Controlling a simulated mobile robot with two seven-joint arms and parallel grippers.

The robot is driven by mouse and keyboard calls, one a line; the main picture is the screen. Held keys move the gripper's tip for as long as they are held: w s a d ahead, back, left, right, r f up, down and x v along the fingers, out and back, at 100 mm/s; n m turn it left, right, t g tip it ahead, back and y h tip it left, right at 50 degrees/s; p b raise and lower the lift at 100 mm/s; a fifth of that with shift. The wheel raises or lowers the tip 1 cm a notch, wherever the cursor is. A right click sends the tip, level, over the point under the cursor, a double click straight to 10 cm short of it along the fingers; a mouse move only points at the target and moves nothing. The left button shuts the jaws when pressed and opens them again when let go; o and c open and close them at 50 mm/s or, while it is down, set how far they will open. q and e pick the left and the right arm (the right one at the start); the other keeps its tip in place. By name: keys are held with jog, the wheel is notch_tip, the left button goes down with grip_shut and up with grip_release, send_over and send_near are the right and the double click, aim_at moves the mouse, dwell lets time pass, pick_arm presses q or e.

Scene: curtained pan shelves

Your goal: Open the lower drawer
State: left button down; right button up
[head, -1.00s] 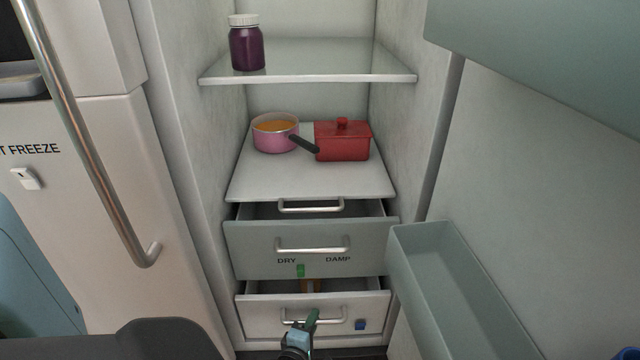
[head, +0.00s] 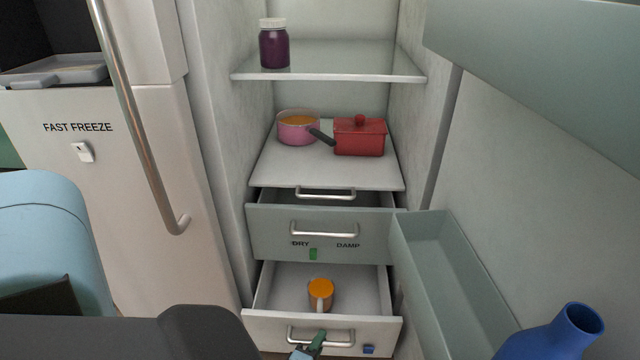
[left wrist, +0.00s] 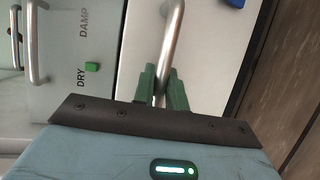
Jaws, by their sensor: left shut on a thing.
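The lower drawer (head: 265,322) is pulled well out at the bottom of the fridge compartment, and its inside shows from above. A cup with orange contents (head: 320,294) stands in it. My left gripper (head: 318,342) is at the drawer's metal handle (head: 346,336). In the left wrist view the green fingers of my left gripper (left wrist: 162,88) sit on both sides of the handle bar (left wrist: 170,50), shut on it. My right gripper is not in view.
The upper drawer (head: 275,232), marked DRY and DAMP, is also partly out above. A door bin (head: 450,275) juts in close at the right, with a blue object (head: 560,335) near it. A pink pan (head: 297,130) and a red pot (head: 360,138) stand on the shelf above.

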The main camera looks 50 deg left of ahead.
pick_arm(q)
jog(key=s+d, duration=0.4)
jog(key=shift+d+p, duration=0.3)
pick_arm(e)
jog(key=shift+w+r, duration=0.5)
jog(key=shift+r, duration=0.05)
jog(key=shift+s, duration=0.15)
pick_arm(q)
jog(key=c, duration=1.4)
grip_release()
jog(key=shift+c, duration=0.2)
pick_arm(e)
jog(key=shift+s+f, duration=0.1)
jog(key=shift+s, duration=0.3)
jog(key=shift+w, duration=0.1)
